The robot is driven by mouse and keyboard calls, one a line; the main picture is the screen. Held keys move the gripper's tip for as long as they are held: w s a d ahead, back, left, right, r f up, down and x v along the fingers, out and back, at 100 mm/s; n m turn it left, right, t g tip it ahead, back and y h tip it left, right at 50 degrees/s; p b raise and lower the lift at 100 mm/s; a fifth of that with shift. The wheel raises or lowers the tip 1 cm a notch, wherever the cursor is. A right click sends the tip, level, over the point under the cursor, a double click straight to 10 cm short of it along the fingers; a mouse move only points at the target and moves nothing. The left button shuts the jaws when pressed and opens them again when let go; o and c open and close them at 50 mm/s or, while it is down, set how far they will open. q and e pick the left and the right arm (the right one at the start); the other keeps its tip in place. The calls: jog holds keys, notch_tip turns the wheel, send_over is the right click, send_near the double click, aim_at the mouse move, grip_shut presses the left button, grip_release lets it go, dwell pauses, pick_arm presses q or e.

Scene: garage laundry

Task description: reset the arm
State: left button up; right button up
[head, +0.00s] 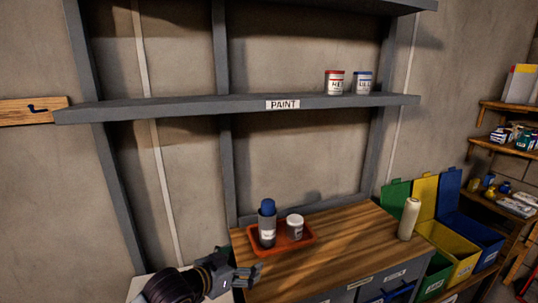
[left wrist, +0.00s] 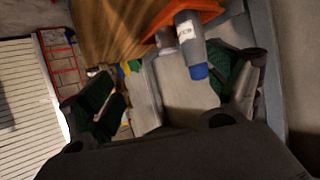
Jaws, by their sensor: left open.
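My left gripper (head: 254,275) is at the bottom of the head view, in front of the workbench's left end. Its fingers are apart with nothing held between them. In the left wrist view its two dark green finger pads (left wrist: 168,92) stand wide apart. A grey bottle with a blue cap (head: 267,224) stands in an orange tray (head: 307,243) just beyond the gripper. The bottle also shows in the left wrist view (left wrist: 188,40), apart from the fingers. My right gripper is not seen.
A white cup (head: 295,227) shares the tray on the wooden workbench (head: 345,238). A cream bottle (head: 409,219) stands at the bench's right end, beside coloured bins (head: 455,254). Above, a grey shelf (head: 190,107) marked PAINT holds two cans (head: 335,83). The bench middle is clear.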

pick_arm(q)
jog(key=s+a+f+n+g+y, duration=0.2)
jog(key=s+a+f+g+y, duration=0.2)
jog(key=s+a+f, duration=0.5)
jog(key=s+a+f+n+g+y, duration=0.3)
jog(key=s+a+f, duration=0.2)
jog(key=s+f, duration=0.7)
jog(key=s+a+f+g, duration=0.1)
jog(key=s+f, duration=0.2)
jog(key=f, duration=2.9)
jog(key=s+a+f, duration=0.2)
jog(key=s+f, duration=0.7)
jog(key=s, duration=0.2)
jog(key=s+a+f+g, duration=0.1)
jog(key=s+a+f, duration=0.2)
jog(key=s+f, duration=0.7)
jog(key=shift+s+a+f+m, duration=0.15)
jog(key=shift+s+f+m, duration=0.2)
jog(key=shift+s, duration=0.3)
jog(key=shift+r, duration=0.15)
